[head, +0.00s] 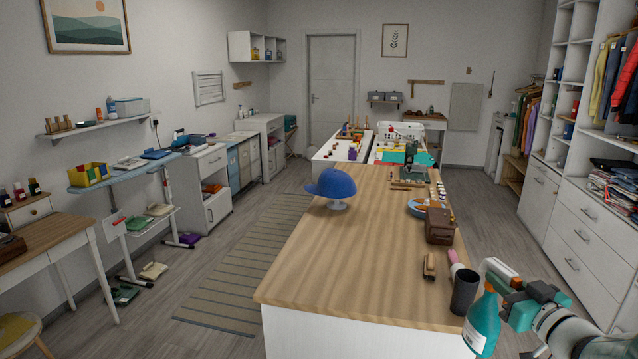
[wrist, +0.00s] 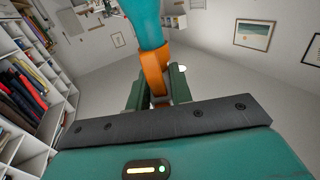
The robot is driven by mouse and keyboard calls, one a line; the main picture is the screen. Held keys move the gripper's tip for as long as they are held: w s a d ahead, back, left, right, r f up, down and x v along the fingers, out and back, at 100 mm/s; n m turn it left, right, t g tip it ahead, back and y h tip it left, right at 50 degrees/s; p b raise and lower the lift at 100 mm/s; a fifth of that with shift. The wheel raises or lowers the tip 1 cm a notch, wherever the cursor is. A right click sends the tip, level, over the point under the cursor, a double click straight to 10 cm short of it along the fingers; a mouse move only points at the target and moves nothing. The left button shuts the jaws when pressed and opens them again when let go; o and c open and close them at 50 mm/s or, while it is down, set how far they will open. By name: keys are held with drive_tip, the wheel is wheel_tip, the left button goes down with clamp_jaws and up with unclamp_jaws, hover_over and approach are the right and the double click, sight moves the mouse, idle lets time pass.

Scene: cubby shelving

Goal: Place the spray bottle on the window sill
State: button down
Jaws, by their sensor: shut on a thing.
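The spray bottle (head: 482,322) has a teal body with a pale label and hangs upright at the lower right of the head view, beside the wooden worktable's near right corner. My gripper (head: 492,284) is shut on its upper part. In the wrist view the teal body (wrist: 145,22) and an orange neck (wrist: 155,72) show between the fingers of my gripper (wrist: 158,97).
The wooden worktable (head: 350,255) carries a blue cap (head: 332,184) on a stand, a dark cup (head: 464,292), a brown box (head: 439,226) and a brush (head: 429,266). White shelving (head: 565,235) stands right. An ironing board (head: 120,173) and desk (head: 62,233) stand left. The striped rug (head: 245,262) lies on open floor.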

drive_tip(key=w+a+f+h, duration=0.1)
drive_tip(key=w+a+f, duration=0.35)
drive_tip(key=f, duration=0.35)
drive_tip(key=w+a+f+m, duration=0.1)
drive_tip(key=w+a+f, duration=0.3)
drive_tip(key=a+f, duration=0.3)
drive_tip(key=w+a+f+h, duration=0.1)
drive_tip(key=w+a+f, duration=0.35)
drive_tip(key=f, duration=0.35)
drive_tip(key=s+a+f, duration=0.2)
drive_tip(key=s+f, duration=0.1)
drive_tip(key=f, duration=0.4)
drive_tip(key=s+a+f+m+h, duration=0.1)
drive_tip(key=s+a+f, duration=0.2)
drive_tip(key=f, duration=0.4)
drive_tip(key=shift+s+a+f, duration=0.15)
drive_tip(key=shift+s+f, duration=0.25)
drive_tip(key=shift+s, duration=0.15)
